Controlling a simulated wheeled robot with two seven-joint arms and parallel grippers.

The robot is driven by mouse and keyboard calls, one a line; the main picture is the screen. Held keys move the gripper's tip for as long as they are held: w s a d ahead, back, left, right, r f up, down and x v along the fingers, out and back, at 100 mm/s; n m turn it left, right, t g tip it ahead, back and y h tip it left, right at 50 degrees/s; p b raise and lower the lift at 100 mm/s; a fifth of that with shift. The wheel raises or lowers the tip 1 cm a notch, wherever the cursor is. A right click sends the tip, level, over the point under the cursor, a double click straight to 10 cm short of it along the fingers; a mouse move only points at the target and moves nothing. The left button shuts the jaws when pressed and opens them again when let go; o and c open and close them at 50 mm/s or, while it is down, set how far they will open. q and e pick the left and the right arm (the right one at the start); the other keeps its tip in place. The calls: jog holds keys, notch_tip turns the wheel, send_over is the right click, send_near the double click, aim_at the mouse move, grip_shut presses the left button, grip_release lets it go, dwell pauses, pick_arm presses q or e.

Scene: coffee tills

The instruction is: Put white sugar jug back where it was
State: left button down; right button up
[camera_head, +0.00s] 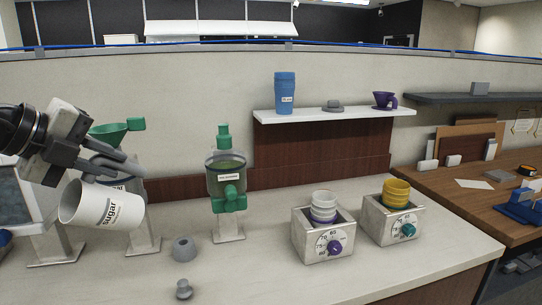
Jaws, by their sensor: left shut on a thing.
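The white sugar jug (100,206) is a white cup-shaped vessel with "sugar" written on its side. It is in the left of the head view, tilted well over, with its open rim toward the lower left. My left gripper (118,166) comes in from the left and is shut on the jug, holding it above the counter (225,278). The jug and gripper partly hide a stand with a green funnel (110,134) behind them. My right gripper is not in view.
A green-topped dispenser (227,180) stands right of the jug. Grey small parts (184,248) lie on the counter below. Two dial boxes (323,240) hold stacked white and yellow cups. A wall shelf (335,114) carries a blue tumbler (285,93) and a purple dripper (384,100).

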pick_arm(q)
jog(key=s+d+f+m+h, duration=0.1)
jog(key=s+d+f, duration=0.1)
jog(key=s+f, duration=0.2)
jog(key=s+d+f+m+g+h, duration=0.1)
jog(key=s+d+f, duration=0.2)
jog(key=f, duration=0.7)
jog(key=s+d+f+m+g, duration=0.1)
jog(key=s+d+f+m, duration=0.1)
jog(key=f, duration=0.4)
jog(key=s+d, duration=0.1)
jog(key=s, duration=0.1)
jog(key=shift+s+f+h, duration=0.3)
jog(key=shift+f+h, duration=0.1)
jog(key=shift+s+a+f+g, duration=0.15)
jog(key=shift+a+g, duration=0.05)
jog(key=shift+g, duration=0.1)
